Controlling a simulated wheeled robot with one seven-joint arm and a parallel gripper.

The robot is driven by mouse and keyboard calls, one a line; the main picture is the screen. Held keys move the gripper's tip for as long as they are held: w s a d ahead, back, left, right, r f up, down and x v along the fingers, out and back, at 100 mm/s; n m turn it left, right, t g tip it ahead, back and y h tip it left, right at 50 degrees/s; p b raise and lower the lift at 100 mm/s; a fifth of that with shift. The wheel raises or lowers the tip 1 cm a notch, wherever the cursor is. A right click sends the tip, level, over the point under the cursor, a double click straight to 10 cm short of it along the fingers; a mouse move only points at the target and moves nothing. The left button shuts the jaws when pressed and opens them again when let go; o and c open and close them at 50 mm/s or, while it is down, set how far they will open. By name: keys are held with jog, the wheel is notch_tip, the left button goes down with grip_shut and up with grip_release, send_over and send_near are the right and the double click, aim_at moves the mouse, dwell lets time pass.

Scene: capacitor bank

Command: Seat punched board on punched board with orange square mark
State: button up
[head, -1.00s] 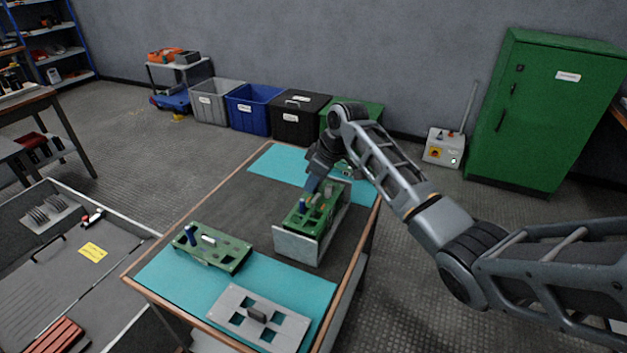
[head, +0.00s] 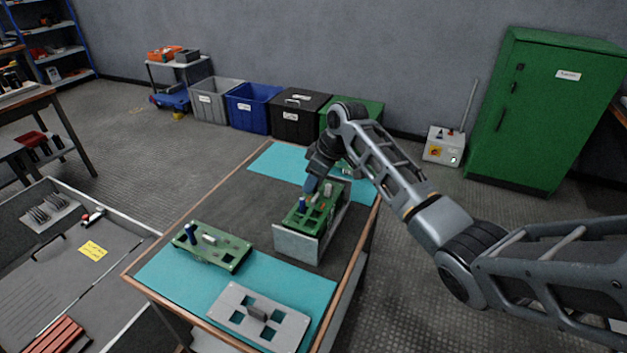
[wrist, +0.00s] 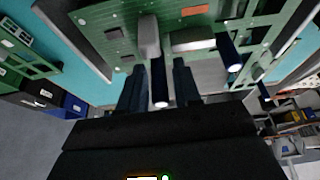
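A green punched board (head: 318,207) with cut-outs and grey and blue parts lies in a grey open-ended holder (head: 298,247) on the table. An orange mark shows beside its parts in the wrist view (wrist: 194,10). I cannot tell whether one board or two lie stacked there. My gripper (head: 311,188) is down at this board. In the wrist view its fingers (wrist: 160,75) stand on either side of a dark blue post (wrist: 161,98); whether they press on it is unclear. A second blue post (wrist: 235,60) stands to the right. Another green punched board (head: 225,250) lies at the table's front left.
A grey plate with square cut-outs and a handle (head: 285,326) lies on the front teal mat (head: 180,280). Another teal mat (head: 275,163) covers the table's far end, with a green item partly behind my arm. Bins stand along the wall. The dark table middle is clear left of the holder.

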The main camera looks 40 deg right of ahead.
jog(key=shift+o, duration=1)
jog(key=v, duration=0.8)
jog(key=shift+f, duration=0.1)
